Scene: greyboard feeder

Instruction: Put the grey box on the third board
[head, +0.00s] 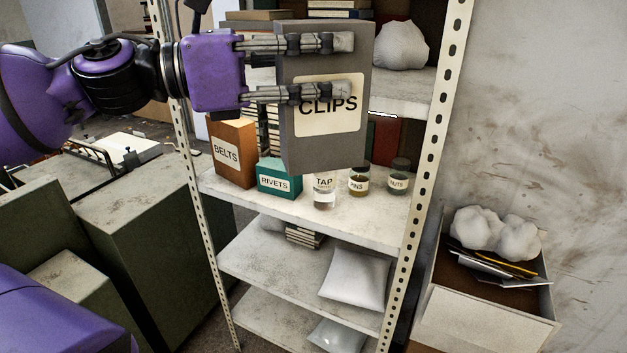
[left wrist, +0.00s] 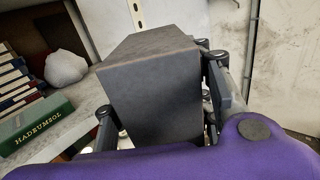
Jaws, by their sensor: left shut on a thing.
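The grey box (head: 296,140), labelled CLIPS, is upright and slightly tilted in the head view. My left gripper (head: 348,66) is shut on it, its fingers lying across the labelled side. In the left wrist view the grey box (left wrist: 155,88) sits between the two fingers. The box is in front of the shelf rack, above the front of a board (head: 350,222) holding several labelled items, and appears clear of them. It hides part of the upper board (head: 408,101). My right gripper is not in view.
On the board below the box stand an orange BELTS box (head: 232,152), a teal RIVETS box (head: 279,180) and several jars (head: 398,178). A white sack (head: 402,46) rests on the upper board. A pillow-like bag (head: 354,279) lies lower. A perforated post (head: 428,130) bounds the rack's right.

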